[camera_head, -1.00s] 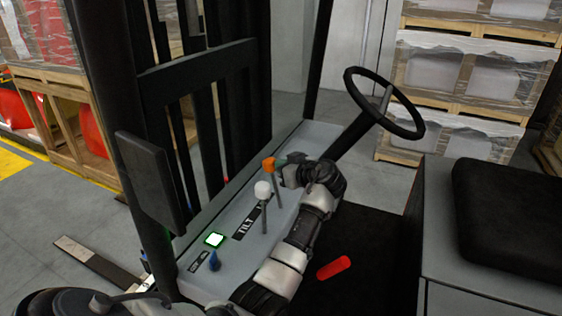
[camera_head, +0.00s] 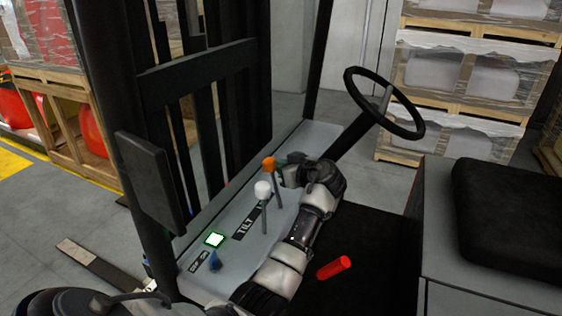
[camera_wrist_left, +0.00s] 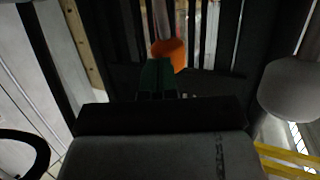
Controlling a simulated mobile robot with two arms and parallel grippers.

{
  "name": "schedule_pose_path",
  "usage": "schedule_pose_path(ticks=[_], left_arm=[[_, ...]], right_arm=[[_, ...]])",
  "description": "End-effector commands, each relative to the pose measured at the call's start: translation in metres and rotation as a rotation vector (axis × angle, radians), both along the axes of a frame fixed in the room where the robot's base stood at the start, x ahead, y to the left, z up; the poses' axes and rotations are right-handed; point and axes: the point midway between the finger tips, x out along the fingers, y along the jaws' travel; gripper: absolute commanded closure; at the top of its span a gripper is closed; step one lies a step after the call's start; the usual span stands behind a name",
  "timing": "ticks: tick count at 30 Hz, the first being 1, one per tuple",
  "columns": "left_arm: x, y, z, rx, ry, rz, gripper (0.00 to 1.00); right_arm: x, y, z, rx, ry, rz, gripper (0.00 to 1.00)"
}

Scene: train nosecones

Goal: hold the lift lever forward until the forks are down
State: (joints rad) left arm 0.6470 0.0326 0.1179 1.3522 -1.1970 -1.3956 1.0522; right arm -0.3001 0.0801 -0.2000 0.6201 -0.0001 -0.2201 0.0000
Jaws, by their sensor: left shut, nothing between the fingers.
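The orange-knobbed lever (camera_head: 268,163) stands on the grey console beside a partly hidden label. I take it for the lift lever, as the white-knobbed lever (camera_head: 263,189) stands by the TILT label. My left gripper (camera_head: 283,165) is shut and empty, right behind the orange knob on the seat side. In the left wrist view its dark fingertips (camera_wrist_left: 157,80) meet the lower edge of the orange knob (camera_wrist_left: 169,54); firm contact cannot be judged. One fork (camera_head: 95,262) shows low over the floor at left; whether it touches is unclear. My right gripper is out of view.
A steering wheel (camera_head: 384,103) stands beyond the levers. A blue lever (camera_head: 214,259) and a lit green-edged button (camera_head: 214,240) are on the near console. The black mast (camera_head: 205,85) rises at left, the seat (camera_head: 510,205) at right. A red handle (camera_head: 334,267) is below my arm.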

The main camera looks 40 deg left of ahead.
Motion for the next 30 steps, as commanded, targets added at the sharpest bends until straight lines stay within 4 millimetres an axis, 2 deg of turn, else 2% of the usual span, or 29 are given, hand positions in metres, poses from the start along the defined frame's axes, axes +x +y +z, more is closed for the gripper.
schedule_pose_path(ticks=[4, 7, 15, 20, 30], left_arm=[[0.000, -0.001, -0.001, 0.000, 0.000, 0.001, 1.00], [0.002, -0.009, -0.003, -0.002, -0.001, -0.001, 1.00], [0.013, -0.053, -0.004, -0.002, -0.001, -0.002, 1.00], [0.013, -0.064, 0.002, 0.000, 0.000, -0.001, 1.00], [0.003, -0.111, 0.017, -0.001, -0.002, -0.003, 1.00]], right_arm=[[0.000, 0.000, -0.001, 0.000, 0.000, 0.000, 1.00], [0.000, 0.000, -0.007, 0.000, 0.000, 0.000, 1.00], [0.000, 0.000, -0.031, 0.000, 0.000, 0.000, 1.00], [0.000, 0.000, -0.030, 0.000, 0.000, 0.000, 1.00], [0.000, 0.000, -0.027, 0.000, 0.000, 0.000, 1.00]])
